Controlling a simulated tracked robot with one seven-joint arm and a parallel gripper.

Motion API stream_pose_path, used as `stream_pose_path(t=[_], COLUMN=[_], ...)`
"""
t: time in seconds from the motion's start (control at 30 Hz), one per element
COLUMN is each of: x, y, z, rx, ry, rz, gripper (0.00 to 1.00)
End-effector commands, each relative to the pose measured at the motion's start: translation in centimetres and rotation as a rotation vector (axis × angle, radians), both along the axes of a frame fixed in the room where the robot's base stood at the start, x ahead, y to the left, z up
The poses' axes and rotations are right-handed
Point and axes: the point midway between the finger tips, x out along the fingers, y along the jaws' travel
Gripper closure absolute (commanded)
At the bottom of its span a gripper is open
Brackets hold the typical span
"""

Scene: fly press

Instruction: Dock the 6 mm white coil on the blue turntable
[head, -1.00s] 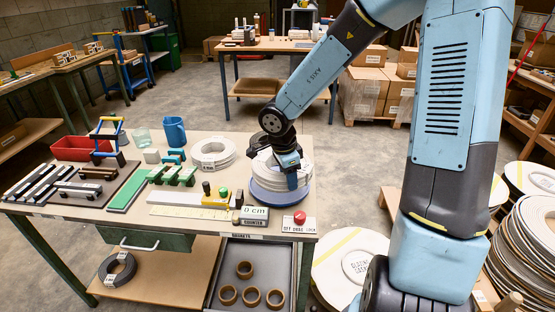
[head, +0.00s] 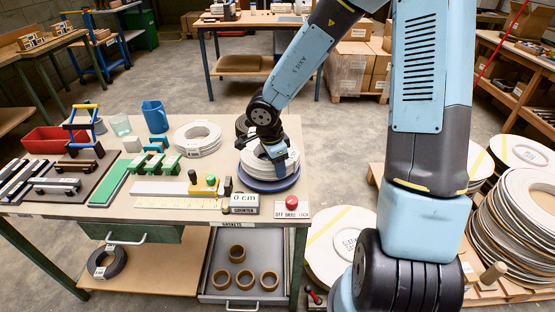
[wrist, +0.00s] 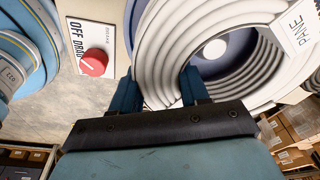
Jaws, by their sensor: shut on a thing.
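A white ribbed coil (head: 257,168) is at the blue turntable (head: 283,184) on the right of the bench. In the wrist view the coil (wrist: 160,50) fills the upper middle and carries a white label, partly readable. My gripper (head: 278,160) is shut on the coil's wall. In the wrist view my gripper (wrist: 160,88) has one finger outside the wall and one inside the hole. Through the hole the blue turntable (wrist: 240,42) shows, with a round pale centre. I cannot tell whether the coil's underside touches the turntable.
A second white coil (head: 197,139) lies left on the bench, and a dark round thing (head: 241,124) stands behind my gripper. Large coils (head: 350,240) lie on the floor at right.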

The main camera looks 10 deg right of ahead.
Motion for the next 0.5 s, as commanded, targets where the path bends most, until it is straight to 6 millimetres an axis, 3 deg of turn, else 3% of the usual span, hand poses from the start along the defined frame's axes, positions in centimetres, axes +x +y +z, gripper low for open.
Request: stream_pose_path(t=[0.5], x=[0.01], y=[0.1], z=[-1.26], rx=[0.001], ry=[-0.001], rz=[0.0], gripper=[1.0])
